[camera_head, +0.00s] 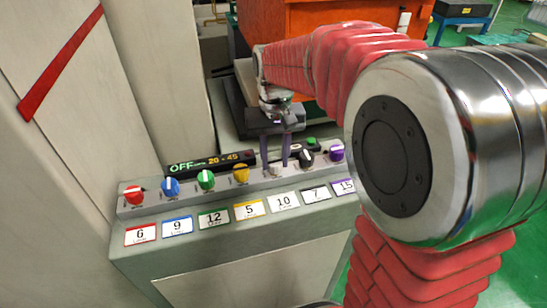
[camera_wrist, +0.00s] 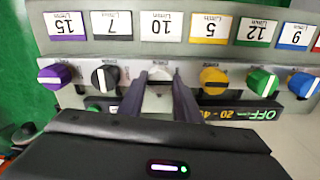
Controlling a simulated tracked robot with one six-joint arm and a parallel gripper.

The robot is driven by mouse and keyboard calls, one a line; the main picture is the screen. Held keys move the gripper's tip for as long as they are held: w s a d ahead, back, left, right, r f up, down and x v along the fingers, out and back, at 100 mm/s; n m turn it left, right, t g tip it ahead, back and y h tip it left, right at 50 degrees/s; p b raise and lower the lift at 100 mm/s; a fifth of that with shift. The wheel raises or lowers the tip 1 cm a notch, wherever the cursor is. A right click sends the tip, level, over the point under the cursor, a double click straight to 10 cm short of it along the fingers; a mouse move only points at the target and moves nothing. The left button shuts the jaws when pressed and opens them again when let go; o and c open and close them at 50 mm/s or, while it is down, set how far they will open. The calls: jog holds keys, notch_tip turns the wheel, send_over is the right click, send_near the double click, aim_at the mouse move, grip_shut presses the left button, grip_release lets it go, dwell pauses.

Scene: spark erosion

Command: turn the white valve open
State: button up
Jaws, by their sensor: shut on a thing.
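The white valve (camera_wrist: 158,103) is a small knob on the grey panel's ledge, above the label "10" and between the yellow and black knobs. It shows in the head view (camera_head: 275,170) just below my fingertips, partly hidden by them. My gripper (camera_wrist: 160,88) comes from above with one finger on each side of the valve, shut on it. In the head view my gripper (camera_head: 276,160) points down at the panel. The exact angle of the valve is hard to tell because the fingers cover much of it.
The yellow knob (camera_head: 240,174) and black knob (camera_head: 306,158) stand close on either side. Purple (camera_head: 337,152), green (camera_head: 206,180), blue (camera_head: 170,187) and red (camera_head: 133,195) knobs share the row. A display (camera_head: 211,162) behind reads "OFF" and "20 - 45". A tall light cabinet (camera_head: 60,150) stands left.

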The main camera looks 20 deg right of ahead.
jog(key=n, duration=0.4)
jog(key=shift+n, duration=0.4)
jog(key=n, duration=0.4)
jog(key=shift+n, duration=0.3)
jog(key=n, duration=0.8)
jog(key=o, duration=1.1)
jog(key=shift+r, duration=0.1)
